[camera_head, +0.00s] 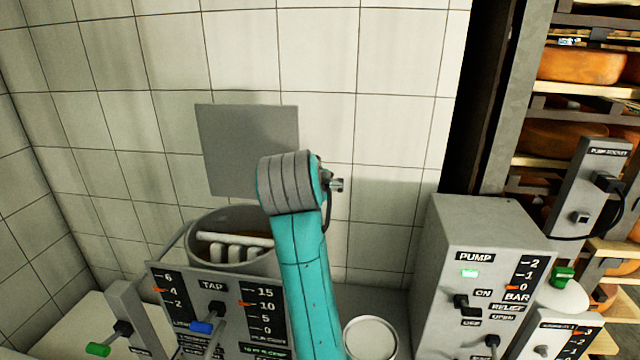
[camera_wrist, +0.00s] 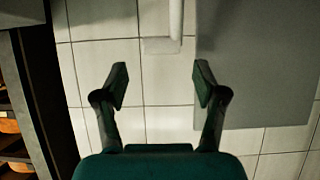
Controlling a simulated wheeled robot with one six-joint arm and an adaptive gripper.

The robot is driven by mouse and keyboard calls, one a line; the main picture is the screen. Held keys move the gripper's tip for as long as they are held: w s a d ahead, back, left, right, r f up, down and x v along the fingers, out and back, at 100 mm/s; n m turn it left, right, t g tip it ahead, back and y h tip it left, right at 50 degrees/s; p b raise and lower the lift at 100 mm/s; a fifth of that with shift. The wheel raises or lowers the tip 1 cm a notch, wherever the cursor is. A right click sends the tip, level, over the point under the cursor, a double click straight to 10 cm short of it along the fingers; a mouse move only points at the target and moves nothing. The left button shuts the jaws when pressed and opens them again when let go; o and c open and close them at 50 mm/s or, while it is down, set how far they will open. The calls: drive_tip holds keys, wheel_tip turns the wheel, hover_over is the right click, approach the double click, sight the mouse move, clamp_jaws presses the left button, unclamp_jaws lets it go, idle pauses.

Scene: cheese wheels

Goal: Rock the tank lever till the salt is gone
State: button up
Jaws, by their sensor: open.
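A round grey tank (camera_head: 235,219) with white bars inside stands behind the TAP panel (camera_head: 170,278) in the head view. A green-handled lever (camera_head: 98,349) sticks out from a grey post at the lower left. A blue-handled lever (camera_head: 201,327) is on the TAP panel. I cannot tell which of them is the tank lever, and no salt can be made out. My gripper (camera_wrist: 161,82) is open and empty in the wrist view, facing the tiled wall. In the head view my raised teal arm hides the gripper and part of the tank's right side.
A grey PUMP box (camera_head: 440,285) with a lit green light stands at the right. A white round container (camera_head: 370,338) is beside my arm. A flat grey panel (camera_head: 245,150) is on the tiled wall. Shelves of cheese wheels (camera_head: 580,65) stand at the far right.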

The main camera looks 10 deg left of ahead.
drive_tip(key=v, duration=0.5)
idle(1.1)
